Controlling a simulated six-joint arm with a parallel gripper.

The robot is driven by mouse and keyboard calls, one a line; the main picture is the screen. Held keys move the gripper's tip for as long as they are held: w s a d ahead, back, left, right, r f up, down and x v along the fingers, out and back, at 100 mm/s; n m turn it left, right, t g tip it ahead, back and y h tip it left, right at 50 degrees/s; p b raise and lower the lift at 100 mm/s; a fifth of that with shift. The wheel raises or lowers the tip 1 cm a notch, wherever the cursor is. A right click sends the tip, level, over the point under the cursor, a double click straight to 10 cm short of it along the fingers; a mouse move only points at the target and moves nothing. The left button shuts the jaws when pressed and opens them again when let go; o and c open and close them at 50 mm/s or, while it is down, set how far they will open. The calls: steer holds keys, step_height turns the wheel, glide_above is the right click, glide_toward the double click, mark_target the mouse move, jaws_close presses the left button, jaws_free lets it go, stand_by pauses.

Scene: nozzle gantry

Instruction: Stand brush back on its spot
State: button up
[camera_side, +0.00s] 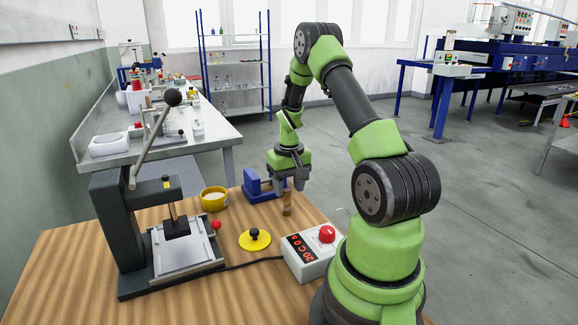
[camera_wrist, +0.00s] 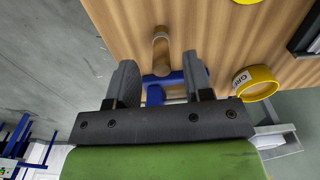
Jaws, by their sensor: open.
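The brush is probably the small brown cylinder with a paler band (camera_side: 287,203) below my gripper in the side view. It looks upright there, but it is too small to be sure. In the wrist view the brown piece (camera_wrist: 161,45) lies in line with the gap between the fingers. My gripper (camera_side: 287,187) is open, pointing down over it; it also shows in the wrist view (camera_wrist: 158,66). Nothing is visibly held. A marked spot for the brush cannot be made out.
A blue block-shaped fixture (camera_side: 262,188) stands close left of my gripper. A yellow ring-shaped tin (camera_side: 214,199), a yellow disc with a black knob (camera_side: 255,240), a control box (camera_side: 312,257) and a lever press (camera_side: 125,230) share the wooden table (camera_side: 210,292). The front table area is clear.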

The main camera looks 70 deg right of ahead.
mark_target(289, 208)
step_height(289, 208, up, 7)
steer(key=w+a+r+n+t, duration=0.2)
steer(key=w+a+r+t, duration=0.1)
steer(key=a+r, duration=1)
steer(key=s+a+r+n+t+y, duration=0.1)
steer(key=s+a+r+t, duration=0.1)
steer(key=s+a, duration=0.3)
steer(key=s+a+r+n+t+y, duration=0.1)
steer(key=s+a, duration=0.4)
steer(key=a, duration=0.6)
steer(key=shift+s+r+n+t, duration=0.2)
steer(key=shift+r+n+t, duration=0.3)
steer(key=shift+r, duration=0.1)
